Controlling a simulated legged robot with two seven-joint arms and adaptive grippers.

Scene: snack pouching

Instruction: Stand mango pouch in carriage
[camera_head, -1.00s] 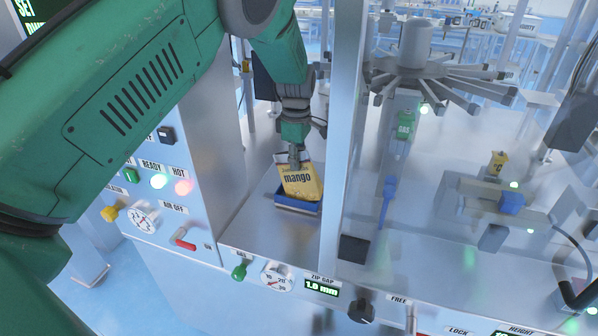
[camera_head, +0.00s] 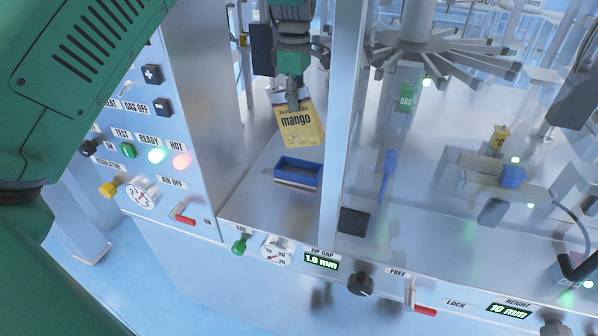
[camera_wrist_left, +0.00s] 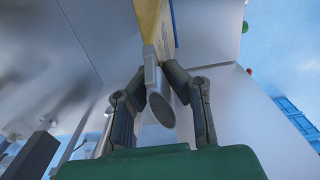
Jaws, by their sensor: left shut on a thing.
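The yellow mango pouch (camera_head: 302,122) is held by its top in my left gripper (camera_head: 292,103) and hangs slightly tilted. The blue carriage (camera_head: 298,172), an open tray, sits on the metal deck below and looks empty. The pouch's lower edge appears above and behind the carriage, apart from it. My right gripper is not in view.
A metal post (camera_head: 343,120) stands just right of the carriage. The control panel (camera_head: 165,125) with knobs and lights is at the left. A spoked wheel (camera_head: 440,52) and a small yellow pouch (camera_head: 500,137) are farther right. Bare deck lies around the carriage.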

